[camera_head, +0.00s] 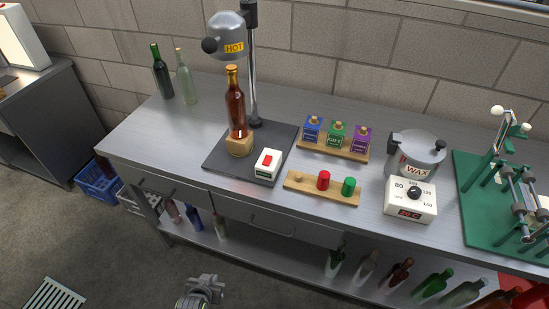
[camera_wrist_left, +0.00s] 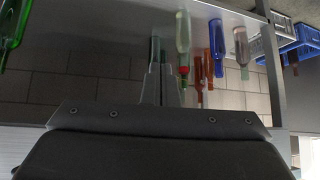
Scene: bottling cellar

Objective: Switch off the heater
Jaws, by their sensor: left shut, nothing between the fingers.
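A grey heater head (camera_head: 228,36) labelled HOT hangs on a post above a dark base plate (camera_head: 218,158). An amber bottle (camera_head: 236,105) stands upright on a small wooden block below it. A white switch box (camera_head: 268,164) with a red rocker sits at the plate's front right corner; which way the rocker is tipped is too small to tell. My left gripper (camera_head: 207,289) is low in front of the bench, well apart from the switch box. In the left wrist view its fingers (camera_wrist_left: 161,84) are together and empty. My right gripper is not in view.
A wax pot (camera_head: 414,153) has a dial box (camera_head: 410,201) before it. A peg rack (camera_head: 321,189) with red and green caps and a rack of small boxes (camera_head: 333,146) stand mid-bench. A green machine (camera_head: 474,210) stands right. Bottles fill the lower shelf. The front left bench top is clear.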

